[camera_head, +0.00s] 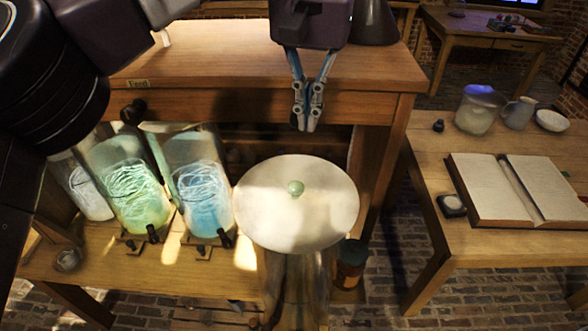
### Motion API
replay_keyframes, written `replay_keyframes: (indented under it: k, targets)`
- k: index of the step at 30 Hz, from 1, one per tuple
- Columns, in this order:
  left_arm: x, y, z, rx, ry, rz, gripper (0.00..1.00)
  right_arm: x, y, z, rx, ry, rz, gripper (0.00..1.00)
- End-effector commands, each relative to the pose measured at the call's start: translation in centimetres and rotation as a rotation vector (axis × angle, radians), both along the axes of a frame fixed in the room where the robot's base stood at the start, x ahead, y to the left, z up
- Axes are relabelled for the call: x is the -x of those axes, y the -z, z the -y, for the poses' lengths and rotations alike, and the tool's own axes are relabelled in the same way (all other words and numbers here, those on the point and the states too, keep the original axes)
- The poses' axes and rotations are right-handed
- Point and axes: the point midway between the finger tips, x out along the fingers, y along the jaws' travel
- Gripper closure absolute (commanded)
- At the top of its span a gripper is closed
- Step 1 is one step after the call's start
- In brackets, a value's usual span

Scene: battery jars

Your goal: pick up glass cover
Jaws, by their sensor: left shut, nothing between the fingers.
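The glass cover is a pale round disc (270,220) with a small green knob (296,188) at its middle. It appears to rest on a tall clear glass jar (297,285), whose upper part it hides. My left gripper (305,127) points down, its fingers together and empty. In the picture it is above the cover's far edge, apart from the knob. My right gripper is not in view.
Glass jars with green (138,200) and blue (203,195) glowing contents stand left of the cover. A wooden desk top (220,70) lies behind. The right table (435,150) holds an open book (495,185), a jar and a jug.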

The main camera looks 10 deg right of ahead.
Motion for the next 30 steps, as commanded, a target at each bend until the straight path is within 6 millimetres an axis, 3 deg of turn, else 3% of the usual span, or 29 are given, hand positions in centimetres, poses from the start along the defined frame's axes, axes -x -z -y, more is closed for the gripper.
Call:
replay_keyframes:
  k: [11, 21, 30]
  targets:
    - [0.1, 8.1, -0.2, -0.002, 0.000, -0.006, 1.00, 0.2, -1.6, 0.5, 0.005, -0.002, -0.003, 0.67]
    - [2.8, 7.8, -1.7, 0.001, -0.001, 0.000, 1.00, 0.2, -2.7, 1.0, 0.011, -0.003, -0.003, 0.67]
    - [3.6, 7.9, -2.0, 0.000, -0.002, -0.001, 1.00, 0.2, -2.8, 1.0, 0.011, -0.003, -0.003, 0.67]
